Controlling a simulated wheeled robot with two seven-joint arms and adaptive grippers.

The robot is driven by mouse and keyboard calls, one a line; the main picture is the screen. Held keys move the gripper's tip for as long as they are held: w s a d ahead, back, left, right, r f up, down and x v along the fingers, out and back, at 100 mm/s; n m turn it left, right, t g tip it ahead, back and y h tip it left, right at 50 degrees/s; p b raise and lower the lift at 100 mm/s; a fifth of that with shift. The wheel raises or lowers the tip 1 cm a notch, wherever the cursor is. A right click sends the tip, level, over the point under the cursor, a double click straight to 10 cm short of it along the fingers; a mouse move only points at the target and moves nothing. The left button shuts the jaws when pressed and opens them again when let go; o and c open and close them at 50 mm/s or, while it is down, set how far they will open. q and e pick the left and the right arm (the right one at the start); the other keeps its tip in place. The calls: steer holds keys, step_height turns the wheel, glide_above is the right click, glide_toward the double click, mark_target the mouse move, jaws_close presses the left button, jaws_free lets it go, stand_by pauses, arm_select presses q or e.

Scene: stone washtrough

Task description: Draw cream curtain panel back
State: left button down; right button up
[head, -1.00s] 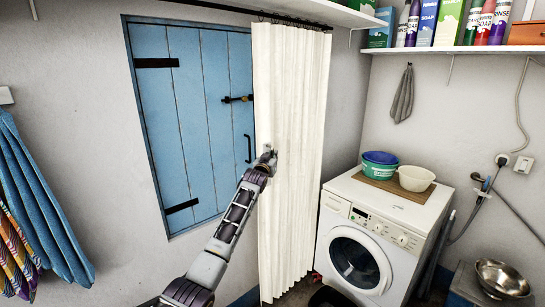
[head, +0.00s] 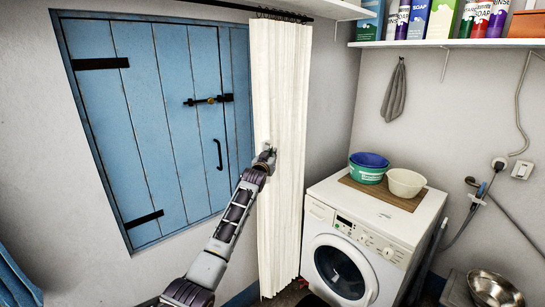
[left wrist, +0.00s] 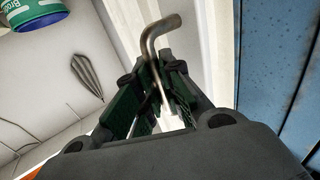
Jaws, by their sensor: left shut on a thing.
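The cream curtain panel (head: 288,190) hangs in narrow folds from a dark rod (head: 262,11), right of the blue plank door (head: 150,120). In the left wrist view the pale cloth (left wrist: 213,40) lies between the gripper and the blue door (left wrist: 285,70). My left gripper (head: 265,157) is at the panel's left part, about mid-height. In the wrist view its fingers (left wrist: 154,92) are shut on a bent metal pull (left wrist: 155,45). How the pull is fixed to the cloth is hidden. My right gripper is not in view.
A washing machine (head: 375,240) stands right of the curtain, with a mat and bowls (head: 407,182) on top. A shelf of bottles (head: 450,43) and a hanging grey cloth (head: 395,92) are on the right wall. A blue cloth (head: 15,275) shows at far left.

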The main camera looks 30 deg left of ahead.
arm_select(q)
steer(key=shift+s+a+f, duration=0.15)
steer(key=shift+s, duration=0.15)
steer(key=c, duration=1.8)
jaws_free()
steer(key=shift+w, duration=0.15)
steer(key=shift+s+d, duration=0.4)
steer(key=shift+s, duration=1.55)
steer(key=shift+s+d, duration=0.45)
steer(key=shift+s, duration=1.45)
steer(key=shift+s+d, duration=0.4)
steer(key=shift+s, duration=1.55)
